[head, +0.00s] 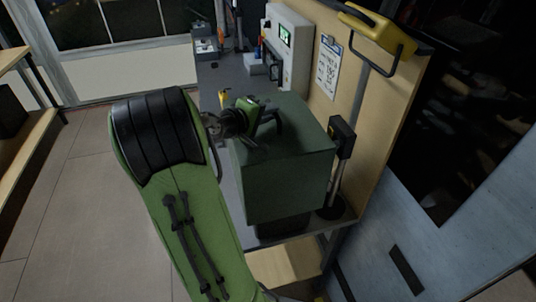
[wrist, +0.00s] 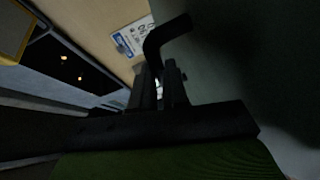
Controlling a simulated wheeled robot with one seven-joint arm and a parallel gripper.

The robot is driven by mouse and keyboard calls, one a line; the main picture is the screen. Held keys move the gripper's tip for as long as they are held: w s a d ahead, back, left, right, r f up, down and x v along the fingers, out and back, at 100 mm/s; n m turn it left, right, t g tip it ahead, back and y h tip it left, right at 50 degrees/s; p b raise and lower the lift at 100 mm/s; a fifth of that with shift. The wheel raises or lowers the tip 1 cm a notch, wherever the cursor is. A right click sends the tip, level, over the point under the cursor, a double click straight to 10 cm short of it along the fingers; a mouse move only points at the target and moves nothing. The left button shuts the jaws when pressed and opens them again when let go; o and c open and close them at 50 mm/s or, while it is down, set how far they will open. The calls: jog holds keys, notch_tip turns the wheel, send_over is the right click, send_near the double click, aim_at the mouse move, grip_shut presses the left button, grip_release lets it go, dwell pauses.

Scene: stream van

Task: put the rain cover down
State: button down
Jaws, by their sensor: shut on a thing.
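The rain cover (head: 285,165) is a dark green box-shaped hood at the near end of the grey bench in the head view. In the wrist view my gripper's fingers (wrist: 160,85) are closed around the lower end of a black bent bar (wrist: 163,38), with the cover's dark side (wrist: 235,65) behind. A dark base (head: 283,228) shows below the cover; I cannot tell whether the cover touches it or hangs above it.
A black post (head: 340,170) stands close to the cover's right. A wooden panel (head: 385,105) with a posted sheet (head: 329,66) and a yellow-handled tool (head: 378,33) rises behind. A grey unit with a green screen (head: 285,36) stands farther back. Open floor (head: 75,215) lies left.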

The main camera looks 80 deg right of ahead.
notch_tip(320, 180, down, 12)
jog(key=b, duration=0.2)
jog(key=shift+f, duration=0.2)
jog(key=shift+f+b, duration=0.45)
jog(key=shift+b, duration=0.2)
jog(key=c, duration=1.6)
grip_release()
jog(key=shift+f, duration=0.15)
jog(key=o, duration=0.5)
